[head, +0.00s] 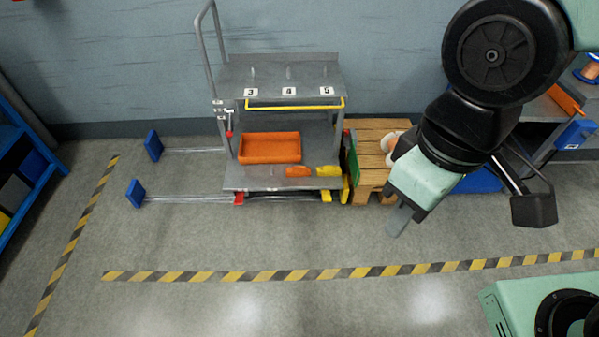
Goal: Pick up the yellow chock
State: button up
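A small yellow block (328,170), which looks like the yellow chock, lies on the lower shelf of the grey cart (240,178), near its front right corner. An orange piece (298,171) lies just left of it. Another yellow piece (326,196) shows low by the cart's front right, at a wheel or rail. My gripper (397,221) hangs in front of the wooden pallet, to the right of and apart from the yellow block. Its fingers are seen edge-on, so I cannot tell whether they are open.
An orange tray (270,148) sits on the lower shelf behind the small pieces. A yellow bar (295,107) runs under the upper shelf. A wooden pallet stack (375,180) stands close right of the cart. Blue-ended rails (136,194) reach left. The floor in front is clear.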

aim_at(324, 170)
jog(key=i+j, duration=0.7)
jog(key=j, duration=0.2)
jog(key=i+j+z, duration=0.1)
jog(key=i+j, duration=0.65)
jog(key=j, duration=0.2)
jog(key=i+j, duration=0.3)
jog(key=j, duration=0.2)
